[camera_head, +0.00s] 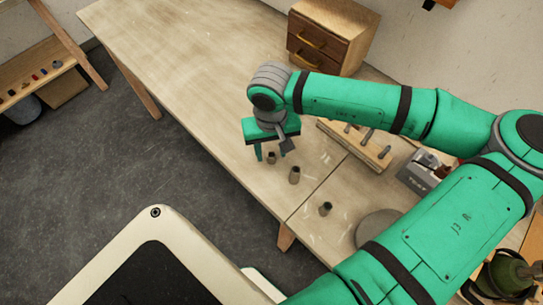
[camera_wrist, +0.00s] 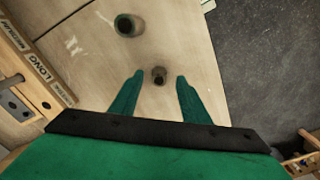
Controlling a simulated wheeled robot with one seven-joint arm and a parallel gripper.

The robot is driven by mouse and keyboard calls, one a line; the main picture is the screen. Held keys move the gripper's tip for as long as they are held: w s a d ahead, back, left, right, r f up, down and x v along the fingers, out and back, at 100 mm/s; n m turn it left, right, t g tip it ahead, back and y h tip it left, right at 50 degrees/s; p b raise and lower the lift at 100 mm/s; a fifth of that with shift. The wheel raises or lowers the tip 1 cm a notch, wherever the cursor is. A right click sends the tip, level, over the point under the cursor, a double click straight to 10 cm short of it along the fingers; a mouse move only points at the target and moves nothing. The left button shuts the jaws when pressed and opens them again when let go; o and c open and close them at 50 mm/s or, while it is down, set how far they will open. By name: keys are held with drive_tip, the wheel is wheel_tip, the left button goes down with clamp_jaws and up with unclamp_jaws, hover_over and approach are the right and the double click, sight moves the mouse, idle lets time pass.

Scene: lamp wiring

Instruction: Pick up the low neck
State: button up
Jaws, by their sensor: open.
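A short, dark-topped cylinder, apparently the low neck (camera_head: 271,158), stands upright on the wooden table near its front edge. In the wrist view the low neck (camera_wrist: 159,75) shows from above, between and just past the fingertips. My gripper (camera_head: 270,153) points down over it, with green fingers apart and empty. In the wrist view my gripper (camera_wrist: 159,77) has one finger on each side of the neck, and I see no contact. A taller neck (camera_head: 294,175) stands close by, also in the wrist view (camera_wrist: 127,24). Another neck (camera_head: 325,209) stands farther right.
A wooden rack (camera_head: 355,146) lies behind the necks; its labels, including LONG, show in the wrist view (camera_wrist: 45,72). A drawer box (camera_head: 328,36) stands at the back. A grey round disc (camera_head: 377,226) and a test box (camera_head: 418,180) are right. The table's left is clear.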

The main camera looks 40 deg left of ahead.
drive_tip(key=shift+w+f, duration=0.1)
drive_tip(key=shift+f, duration=0.75)
clamp_jaws()
drive_tip(key=shift+r, duration=0.15)
